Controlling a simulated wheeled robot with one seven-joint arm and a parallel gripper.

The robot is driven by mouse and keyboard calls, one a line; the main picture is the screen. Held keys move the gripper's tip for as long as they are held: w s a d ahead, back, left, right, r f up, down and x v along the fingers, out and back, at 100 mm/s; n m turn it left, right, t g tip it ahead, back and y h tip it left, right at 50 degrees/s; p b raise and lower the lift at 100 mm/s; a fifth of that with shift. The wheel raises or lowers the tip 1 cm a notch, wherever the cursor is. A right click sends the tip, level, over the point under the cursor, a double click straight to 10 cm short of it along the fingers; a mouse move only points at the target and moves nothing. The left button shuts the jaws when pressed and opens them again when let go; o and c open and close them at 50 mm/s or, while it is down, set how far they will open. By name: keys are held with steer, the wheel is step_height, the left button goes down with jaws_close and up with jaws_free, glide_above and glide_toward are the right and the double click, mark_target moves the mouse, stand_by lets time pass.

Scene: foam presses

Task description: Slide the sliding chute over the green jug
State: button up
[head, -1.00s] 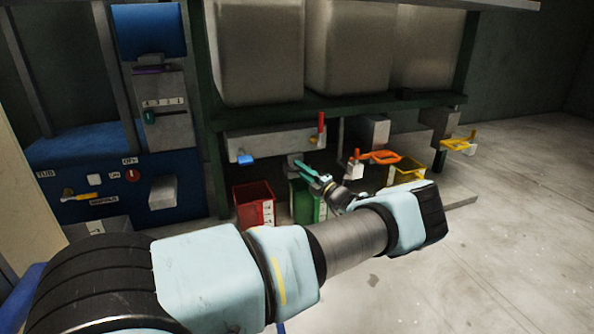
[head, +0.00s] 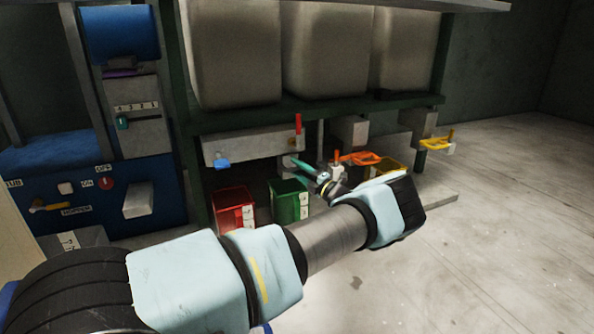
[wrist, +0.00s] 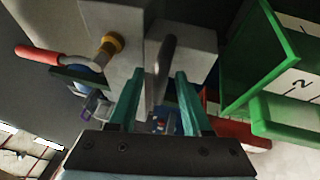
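The green jug (head: 289,200) is an open-topped green box with white number labels on the floor, under the rack. It also shows at the right of the wrist view (wrist: 262,62). The sliding chute (head: 286,166) appears as a grey block with a flat tab, below the long grey rail and near above the jug. It fills the middle of the wrist view (wrist: 190,45). My gripper (head: 297,164) is at the chute, above the jug. In the wrist view my gripper (wrist: 159,85) is open, its teal fingers either side of the grey tab. Contact with the tab is unclear.
A red jug (head: 233,208) stands left of the green one, a yellow jug (head: 387,174) to the right. A red handle (head: 298,125), a blue handle (head: 222,163) and an orange handle (head: 362,158) stick out nearby. The floor at right is clear.

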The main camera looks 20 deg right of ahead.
steer(key=p+v, duration=0.3)
steer(key=v, duration=0.7)
steer(key=shift+s+p, duration=0.3)
steer(key=shift+s, duration=0.05)
steer(key=shift+d, duration=0.1)
